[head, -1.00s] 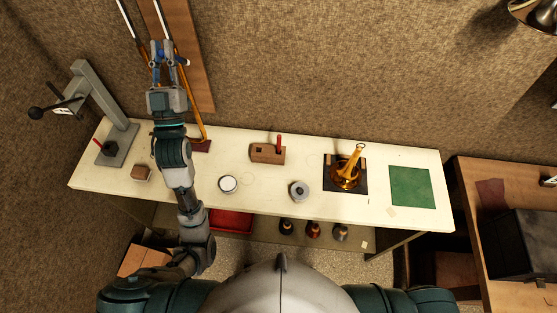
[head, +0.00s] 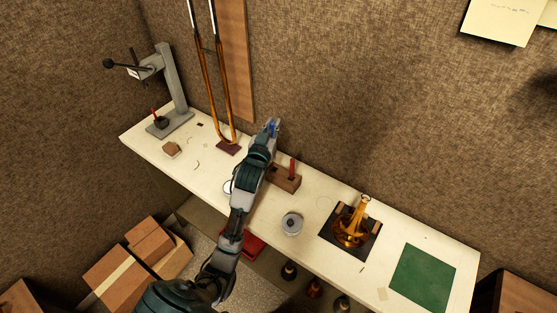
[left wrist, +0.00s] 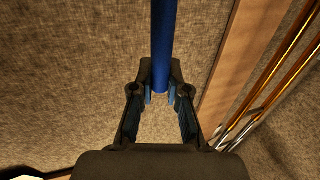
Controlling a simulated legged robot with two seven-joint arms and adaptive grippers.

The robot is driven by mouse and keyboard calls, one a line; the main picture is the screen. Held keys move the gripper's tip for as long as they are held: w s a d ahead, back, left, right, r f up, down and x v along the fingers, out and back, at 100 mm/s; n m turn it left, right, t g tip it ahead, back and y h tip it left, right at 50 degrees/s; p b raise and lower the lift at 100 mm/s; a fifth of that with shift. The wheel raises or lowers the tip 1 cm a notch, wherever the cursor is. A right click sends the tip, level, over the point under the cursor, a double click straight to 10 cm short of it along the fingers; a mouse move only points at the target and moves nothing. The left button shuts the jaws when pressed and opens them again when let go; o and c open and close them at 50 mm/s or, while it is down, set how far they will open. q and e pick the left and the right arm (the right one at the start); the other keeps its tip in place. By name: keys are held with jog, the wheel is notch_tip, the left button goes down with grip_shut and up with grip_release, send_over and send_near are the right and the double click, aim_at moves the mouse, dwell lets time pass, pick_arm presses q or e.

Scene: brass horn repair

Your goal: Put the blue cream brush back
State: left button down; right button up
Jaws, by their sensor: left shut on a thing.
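My left gripper (head: 270,130) is shut on the blue brush, whose blue handle (left wrist: 163,40) stands between the fingers in the left wrist view. The brush's bristles cannot be made out. In the head view the gripper appears just behind and left of a wooden block (head: 287,183), raised above the bench. A red-handled brush (head: 292,167) stands upright in that block. My left forearm covers part of the block's left side. My right gripper is not in view.
The pale bench (head: 330,206) also holds a round grey tin (head: 292,223), a brass horn part (head: 352,226) on a dark mat, a green mat (head: 423,277) and a grey press (head: 172,90). A long brass slide (head: 212,75) stands against the wall behind.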

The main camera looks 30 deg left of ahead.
pick_arm(q)
notch_tip(320, 180, down, 6)
jog(key=shift+f+b, duration=0.2)
jog(key=shift+b, duration=0.1)
jog(key=shift+d+f, duration=0.2)
jog(key=shift+f, duration=0.4)
notch_tip(320, 180, down, 4)
jog(key=shift+r+b, duration=0.1)
jog(key=shift+b, duration=0.25)
jog(key=shift+a, duration=0.1)
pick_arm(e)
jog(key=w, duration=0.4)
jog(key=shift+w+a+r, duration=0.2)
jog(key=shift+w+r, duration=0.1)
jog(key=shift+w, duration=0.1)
pick_arm(q)
jog(key=c, duration=1.2)
grip_release()
